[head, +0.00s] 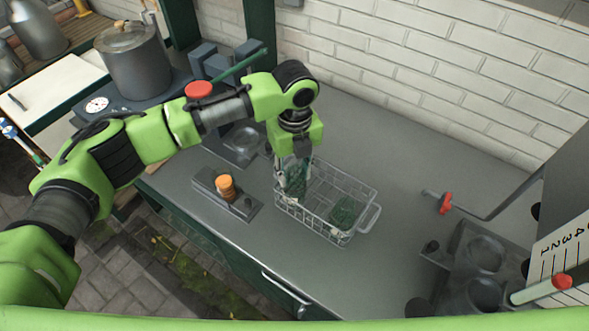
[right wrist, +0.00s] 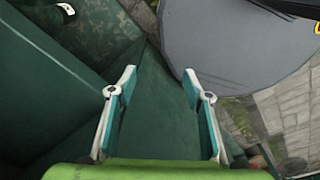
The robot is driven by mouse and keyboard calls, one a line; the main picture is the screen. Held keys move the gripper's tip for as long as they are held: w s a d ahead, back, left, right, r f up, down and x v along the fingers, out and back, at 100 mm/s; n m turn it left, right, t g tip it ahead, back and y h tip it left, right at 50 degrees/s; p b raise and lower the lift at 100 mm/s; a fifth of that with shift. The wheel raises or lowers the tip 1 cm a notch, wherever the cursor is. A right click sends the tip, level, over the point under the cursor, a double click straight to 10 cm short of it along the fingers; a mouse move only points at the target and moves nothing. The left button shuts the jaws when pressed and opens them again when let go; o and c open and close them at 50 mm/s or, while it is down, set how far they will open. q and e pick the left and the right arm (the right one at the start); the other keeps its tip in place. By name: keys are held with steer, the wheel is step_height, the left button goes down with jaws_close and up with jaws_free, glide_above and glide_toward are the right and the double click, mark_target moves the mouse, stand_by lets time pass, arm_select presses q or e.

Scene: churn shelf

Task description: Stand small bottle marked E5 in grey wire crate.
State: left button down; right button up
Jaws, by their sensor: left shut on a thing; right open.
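The grey wire crate (head: 345,180) stands on the grey counter, with a handle at its right end. My left gripper (head: 293,172) points down at the crate's left end. It is shut on a small bottle, mostly hidden by the fingers and crate wires; I cannot read a mark on it or tell whether it touches the crate floor. A dark green patch (head: 346,212) shows in the crate's right part. My right gripper (right wrist: 159,82) is open and empty in the right wrist view, over a dark green surface.
A small grey stand with an orange-topped item (head: 225,187) is left of the crate. A large lidded pot (head: 138,65) stands at the back left. A red-handled tap (head: 445,203) and grey round holders (head: 485,255) are at the right. Counter behind the crate is clear.

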arm_select(q)
steer(key=shift+f, duration=0.1)
stand_by(0.3)
steer(key=c, duration=1.4)
jaws_free()
steer(key=shift+o, duration=0.2)
steer(key=shift+c, duration=1)
step_height(320, 180, up, 7)
steer(key=p, duration=0.7)
